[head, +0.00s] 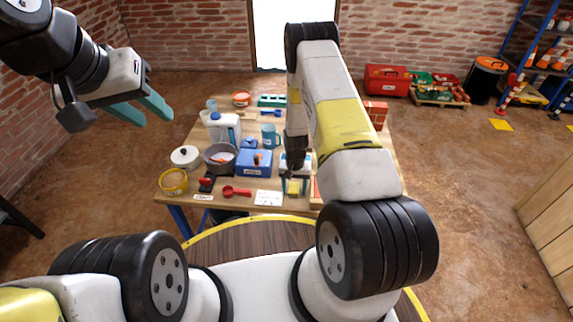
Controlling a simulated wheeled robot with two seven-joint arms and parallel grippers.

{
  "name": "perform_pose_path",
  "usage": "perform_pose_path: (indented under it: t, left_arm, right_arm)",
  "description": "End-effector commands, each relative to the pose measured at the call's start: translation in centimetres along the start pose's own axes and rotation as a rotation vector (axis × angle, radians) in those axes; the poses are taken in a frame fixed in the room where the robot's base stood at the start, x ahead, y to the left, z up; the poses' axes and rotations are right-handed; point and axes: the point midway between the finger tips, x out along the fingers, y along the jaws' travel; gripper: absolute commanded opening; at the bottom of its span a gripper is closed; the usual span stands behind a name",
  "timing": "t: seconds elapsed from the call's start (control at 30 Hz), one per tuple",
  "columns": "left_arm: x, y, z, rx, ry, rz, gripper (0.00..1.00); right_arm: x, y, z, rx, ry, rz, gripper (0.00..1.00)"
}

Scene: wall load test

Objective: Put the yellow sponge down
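The yellow sponge (293,188) shows as a small yellow patch at the near edge of the wooden table. My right gripper (294,184) points down there, its teal fingers on either side of the sponge and seemingly shut on it. My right forearm hides much of this area, and I cannot tell whether the sponge touches the tabletop. My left gripper (158,117) is open and empty, raised at the upper left, away from the table.
The table (180,195) is crowded: a grey pot (220,157), blue box (254,163), white jug (224,128), yellow tub (173,181), red scoop (236,191) and white card (268,198) stand left of my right gripper. Red bricks (376,112) are at the back right.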

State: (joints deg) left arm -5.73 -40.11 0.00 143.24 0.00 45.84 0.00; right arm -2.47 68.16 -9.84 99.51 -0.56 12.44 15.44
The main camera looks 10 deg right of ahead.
Motion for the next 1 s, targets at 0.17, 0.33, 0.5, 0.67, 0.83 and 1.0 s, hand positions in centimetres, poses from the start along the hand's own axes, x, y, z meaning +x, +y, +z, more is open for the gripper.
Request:
perform_pose_path:
  t: [0.17,0.33,0.5,0.67,0.83,1.0]
  left_arm:
    - [0.0,0.0,0.0,0.000,0.000,0.000,0.36]
    - [0.0,0.0,0.0,0.000,0.000,0.000,0.36]
    - [0.0,0.0,0.0,0.000,0.000,0.000,0.36]
    - [0.0,0.0,0.0,0.000,0.000,0.000,0.36]
    - [0.0,0.0,0.0,0.000,0.000,0.000,0.36]
    - [0.0,0.0,0.0,0.000,0.000,0.000,0.36]
  right_arm:
    - [-0.2,-0.3,0.0,-0.002,0.001,-0.003,0.61]
    - [-1.9,-0.3,-0.1,-0.002,0.003,-0.004,0.61]
    - [-5.5,-0.2,-0.1,-0.002,0.004,-0.003,0.61]
    - [-8.9,-0.2,-0.1,-0.001,0.003,-0.003,0.61]
    - [-11.3,-0.2,0.0,-0.002,0.001,-0.002,0.61]
    - [-13.2,-0.2,-0.1,-0.002,0.007,-0.009,0.61]
